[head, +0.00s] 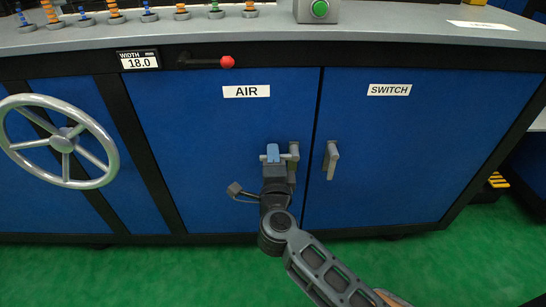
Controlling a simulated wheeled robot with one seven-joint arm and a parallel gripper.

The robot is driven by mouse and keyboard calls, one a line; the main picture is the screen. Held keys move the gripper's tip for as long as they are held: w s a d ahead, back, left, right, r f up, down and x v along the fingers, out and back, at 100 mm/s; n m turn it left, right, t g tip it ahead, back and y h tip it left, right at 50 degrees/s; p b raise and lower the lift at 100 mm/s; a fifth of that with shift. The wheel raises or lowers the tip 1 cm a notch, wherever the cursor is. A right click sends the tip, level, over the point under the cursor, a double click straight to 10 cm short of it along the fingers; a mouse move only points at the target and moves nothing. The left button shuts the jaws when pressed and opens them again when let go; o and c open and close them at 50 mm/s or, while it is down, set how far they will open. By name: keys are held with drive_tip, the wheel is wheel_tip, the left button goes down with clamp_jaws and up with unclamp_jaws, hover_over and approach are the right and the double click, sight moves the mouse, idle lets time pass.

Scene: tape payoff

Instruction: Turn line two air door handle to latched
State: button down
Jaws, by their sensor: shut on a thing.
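The blue air door (225,120) carries a white label reading AIR (246,91). Its handle (293,152) is a grey piece near the door's right edge, partly hidden by my gripper. My gripper (272,153) is at the handle, with its wrist just below, and is shut on it. A blue finger pad shows at its tip. The exact angle of the handle is hard to tell, since the gripper and wrist cover part of it.
The switch door (390,150), right of the air door, has its own upright grey handle (331,160) close to my gripper. A handwheel (62,142) is at left. A red-knobbed lever (226,62) sits above the air door. Green floor (200,272) lies open in front.

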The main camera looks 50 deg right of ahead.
drive_tip(key=shift+n+p, duration=0.3)
drive_tip(key=shift+p, duration=0.3)
drive_tip(key=shift+f+n+p, duration=0.1)
drive_tip(key=shift+n+p, duration=0.4)
drive_tip(key=shift+p, duration=0.5)
drive_tip(key=n+p, duration=0.1)
drive_tip(key=p, duration=0.1)
drive_tip(key=f+n+p, duration=0.1)
drive_tip(key=p, duration=0.1)
drive_tip(key=shift+s+d, duration=0.1)
drive_tip(key=shift+s, duration=0.05)
drive_tip(key=s+d+f+n+p, duration=0.3)
drive_tip(key=n+p, duration=0.7)
drive_tip(key=n, duration=0.4)
drive_tip(key=shift+s+f+p, duration=0.3)
drive_tip(key=shift+s+f, duration=0.25)
drive_tip(key=shift+f, duration=0.05)
drive_tip(key=shift+d+n, duration=0.1)
drive_tip(key=shift+n, duration=0.2)
